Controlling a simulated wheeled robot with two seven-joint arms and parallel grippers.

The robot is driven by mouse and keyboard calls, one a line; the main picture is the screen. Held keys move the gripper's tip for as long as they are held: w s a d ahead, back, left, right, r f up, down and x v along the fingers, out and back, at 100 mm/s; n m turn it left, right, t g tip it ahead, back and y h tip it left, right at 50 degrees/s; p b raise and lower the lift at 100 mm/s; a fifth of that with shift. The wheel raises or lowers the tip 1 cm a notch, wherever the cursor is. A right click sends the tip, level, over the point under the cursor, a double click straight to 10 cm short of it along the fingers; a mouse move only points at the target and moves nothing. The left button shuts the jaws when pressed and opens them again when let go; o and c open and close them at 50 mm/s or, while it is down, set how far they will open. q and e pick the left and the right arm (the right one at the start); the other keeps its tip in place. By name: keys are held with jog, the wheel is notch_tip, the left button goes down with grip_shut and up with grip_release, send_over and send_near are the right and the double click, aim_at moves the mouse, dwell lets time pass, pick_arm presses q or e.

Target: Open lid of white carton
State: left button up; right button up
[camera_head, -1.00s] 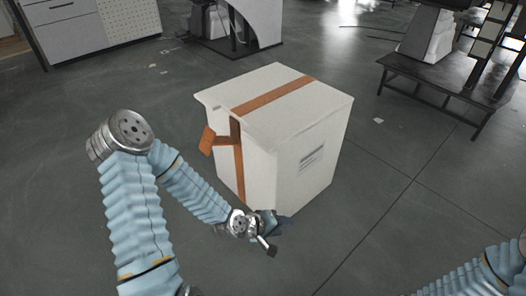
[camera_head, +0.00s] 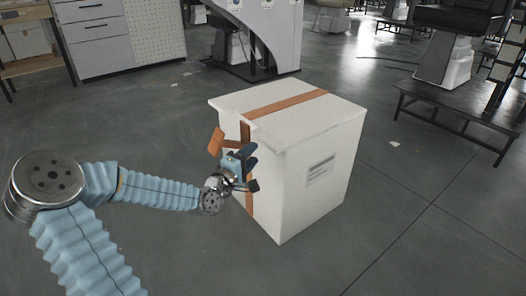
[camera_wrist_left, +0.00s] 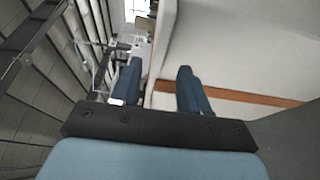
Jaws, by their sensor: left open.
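A white carton (camera_head: 306,197) stands upright on the floor in the middle of the head view. Its lid (camera_head: 325,111) is down, with a brown band across it and down the left face. A brown tab (camera_head: 215,143) sticks out from the band near the lid's edge. My left gripper (camera_head: 249,158) is open and empty beside that face, just below the lid edge and tab. In the left wrist view the left gripper (camera_wrist_left: 158,86) has its fingers apart, with the carton's white surface (camera_wrist_left: 250,40) close to the right finger. I cannot tell whether they touch. My right gripper is out of view.
The grey floor around the carton is clear. A low dark metal bench (camera_head: 450,120) stands at the back right. Grey cabinets (camera_head: 100,40) and a machine (camera_head: 265,30) stand at the back.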

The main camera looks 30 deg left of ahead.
aim_at(263, 144)
pick_arm(q)
jog(key=w+b, duration=0.1)
jog(key=w, duration=0.6)
jog(key=shift+w, duration=0.15)
jog(key=shift+c, duration=0.2)
grip_shut()
